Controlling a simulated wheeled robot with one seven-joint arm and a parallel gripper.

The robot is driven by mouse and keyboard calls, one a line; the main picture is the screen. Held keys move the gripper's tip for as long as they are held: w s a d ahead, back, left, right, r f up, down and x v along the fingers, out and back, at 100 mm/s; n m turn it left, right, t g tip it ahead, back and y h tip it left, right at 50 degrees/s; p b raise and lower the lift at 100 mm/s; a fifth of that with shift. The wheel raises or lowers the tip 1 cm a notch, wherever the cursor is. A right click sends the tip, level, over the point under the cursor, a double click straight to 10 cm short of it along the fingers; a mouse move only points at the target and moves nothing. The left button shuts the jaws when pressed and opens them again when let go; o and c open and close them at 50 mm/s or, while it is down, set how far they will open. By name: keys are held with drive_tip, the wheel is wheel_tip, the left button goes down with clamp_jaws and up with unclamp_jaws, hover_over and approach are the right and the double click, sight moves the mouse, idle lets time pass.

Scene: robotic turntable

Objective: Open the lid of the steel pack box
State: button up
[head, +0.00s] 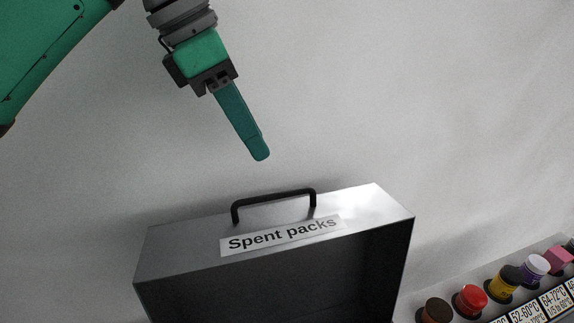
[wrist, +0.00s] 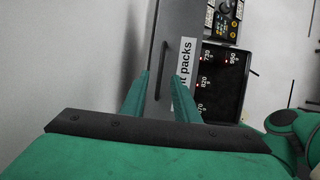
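The steel pack box (head: 180,256) stands at the bottom of the head view, with a white "Spent packs" label (head: 282,236) on its lid. A black bar handle (head: 274,196) rises from the top. My gripper (head: 261,154) hangs above the handle, pointing down and apart from it; the fingers overlap in this view. In the wrist view, my gripper (wrist: 162,76) has its two green fingers apart with nothing held. The handle (wrist: 162,62) lies between and beyond the fingertips, roughly in line with them. The box's front face is dark in the head view.
At the lower right of the head view stands a row of small coloured pots, among them a red one (head: 469,301) and a yellow one (head: 504,283), with temperature labels. The wrist view shows a dark panel (wrist: 222,88) with red lights beside the box.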

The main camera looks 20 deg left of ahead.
sight(279, 194)
drive_tip(key=x, duration=0.9)
drive_tip(key=shift+s+d, duration=0.25)
drive_tip(key=shift+w+f, duration=0.1)
drive_tip(key=shift+f, duration=0.45)
drive_tip(key=shift+w+f, duration=0.1)
drive_tip(key=shift+w, duration=0.1)
